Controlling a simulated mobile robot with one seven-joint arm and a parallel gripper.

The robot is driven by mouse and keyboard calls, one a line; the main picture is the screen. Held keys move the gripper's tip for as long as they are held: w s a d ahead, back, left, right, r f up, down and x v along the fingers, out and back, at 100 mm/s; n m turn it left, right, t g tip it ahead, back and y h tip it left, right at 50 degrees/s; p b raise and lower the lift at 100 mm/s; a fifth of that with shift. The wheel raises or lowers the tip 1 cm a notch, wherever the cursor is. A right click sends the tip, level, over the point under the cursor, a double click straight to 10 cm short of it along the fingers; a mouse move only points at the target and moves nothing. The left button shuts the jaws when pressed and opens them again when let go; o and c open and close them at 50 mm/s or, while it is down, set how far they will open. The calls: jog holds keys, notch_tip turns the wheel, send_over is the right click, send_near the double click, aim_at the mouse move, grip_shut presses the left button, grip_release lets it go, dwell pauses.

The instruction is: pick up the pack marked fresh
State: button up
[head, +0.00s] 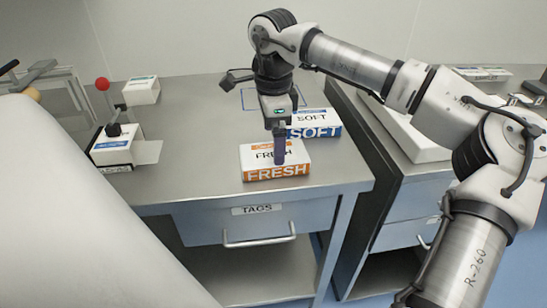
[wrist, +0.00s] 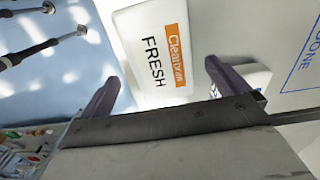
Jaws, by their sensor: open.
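The pack marked fresh (head: 256,161) is a white and orange box lying flat near the front edge of the metal table. In the wrist view the fresh pack (wrist: 150,45) lies just beyond and between my fingertips, its lettering turned sideways. My gripper (head: 279,158) points down over this pack, in front of part of its top and lettering. In the wrist view my gripper (wrist: 163,85) is open with nothing held. I cannot tell whether the fingertips touch the pack. The blue and white soft pack (head: 318,130) stands right behind it, close to its corner.
A blue outlined square (head: 262,98) is marked on the table behind the packs. The drawer labelled TAGS (head: 250,222) is below. Bare table lies left of the fresh pack.

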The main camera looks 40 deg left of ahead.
jog(key=shift+f+p, duration=0.6)
jog(key=shift+f, duration=2.2)
jog(key=c, duration=1.1)
